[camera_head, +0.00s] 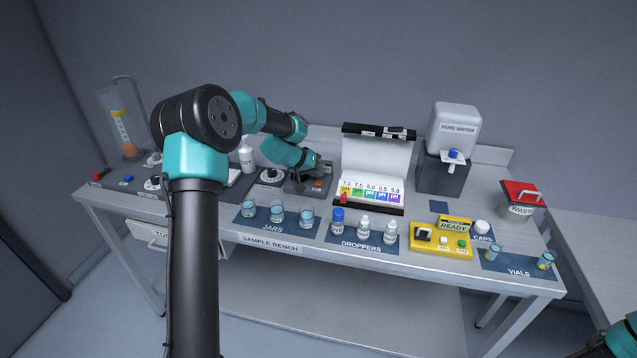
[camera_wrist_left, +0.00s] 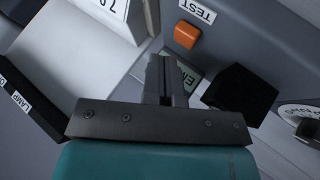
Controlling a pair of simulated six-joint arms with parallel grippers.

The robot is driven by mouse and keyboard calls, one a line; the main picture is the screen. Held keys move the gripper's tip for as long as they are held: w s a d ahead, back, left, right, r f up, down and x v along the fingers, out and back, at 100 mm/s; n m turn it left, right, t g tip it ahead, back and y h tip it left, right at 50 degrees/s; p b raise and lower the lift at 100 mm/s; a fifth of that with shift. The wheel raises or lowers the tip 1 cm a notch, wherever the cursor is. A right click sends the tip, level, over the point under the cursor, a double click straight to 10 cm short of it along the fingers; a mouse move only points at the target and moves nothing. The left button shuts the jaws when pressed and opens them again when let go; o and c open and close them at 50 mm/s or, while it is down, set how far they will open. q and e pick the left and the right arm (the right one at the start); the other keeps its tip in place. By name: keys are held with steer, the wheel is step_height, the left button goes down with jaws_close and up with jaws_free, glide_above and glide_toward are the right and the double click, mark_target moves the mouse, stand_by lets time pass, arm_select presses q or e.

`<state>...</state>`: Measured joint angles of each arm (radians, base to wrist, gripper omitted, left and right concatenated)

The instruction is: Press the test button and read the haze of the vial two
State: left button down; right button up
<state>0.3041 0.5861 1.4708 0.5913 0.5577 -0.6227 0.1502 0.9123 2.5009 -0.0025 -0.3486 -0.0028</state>
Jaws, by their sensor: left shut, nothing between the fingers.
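The orange test button (camera_wrist_left: 187,35) sits on a grey meter beside a TEST label (camera_wrist_left: 197,11) in the left wrist view. The meter (camera_head: 296,188) stands at the back of the bench in the head view, with its orange button (camera_head: 318,183) showing. My left gripper (camera_wrist_left: 168,62) is shut and empty over the meter, its tips close to the button; I cannot tell whether they touch anything. A small display (camera_wrist_left: 190,78) is partly hidden behind the fingers. Two vials, one left (camera_head: 493,253) and one right (camera_head: 546,261), stand on the VIALS mat (camera_head: 519,271).
A black block (camera_wrist_left: 240,92) and a dial (camera_wrist_left: 302,112) lie beside the fingers. A pH colour chart (camera_head: 371,190) stands right of the meter. Jars (camera_head: 278,213), droppers (camera_head: 363,229) and a yellow READY unit (camera_head: 441,250) line the front. A red-lidded waste bin (camera_head: 521,198) is at right.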

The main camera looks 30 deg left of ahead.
mark_target(318, 181)
arm_select(q)
steer(key=shift+f, duration=0.1)
steer(key=shift+f, duration=0.35)
steer(key=shift+s+f, duration=0.1)
steer(key=shift+f, duration=0.85)
stand_by(1.1)
steer(key=shift+r, duration=1.45)
steer(key=shift+r, duration=0.1)
steer(key=shift+r, duration=2.4)
steer(key=shift+d, duration=0.15)
